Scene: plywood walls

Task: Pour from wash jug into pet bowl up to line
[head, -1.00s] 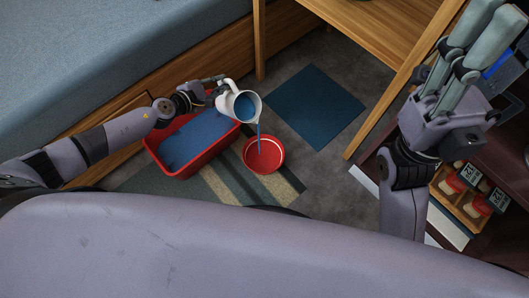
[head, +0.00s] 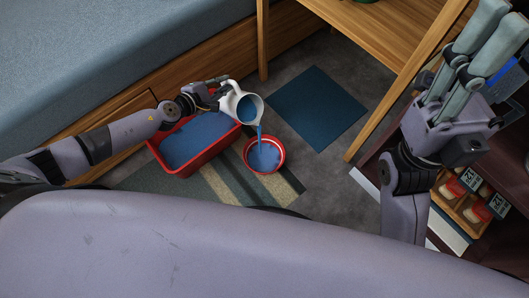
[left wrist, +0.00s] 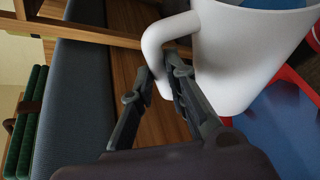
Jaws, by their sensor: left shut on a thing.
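The white wash jug (head: 229,103) is tilted over the pet bowl, and a stream of blue liquid falls from its lip. My left gripper (head: 222,84) is shut on the jug's handle; the handle (left wrist: 158,40) also shows between the fingers in the left wrist view. The red pet bowl (head: 281,164) stands on the floor below the lip, with blue liquid covering its bottom.
A red tub (head: 190,171) of blue liquid stands left of the bowl, on a striped rug (head: 218,184). A blue mat (head: 316,107) lies behind the bowl. A bed (head: 90,60) and a wooden table (head: 385,35) border the space.

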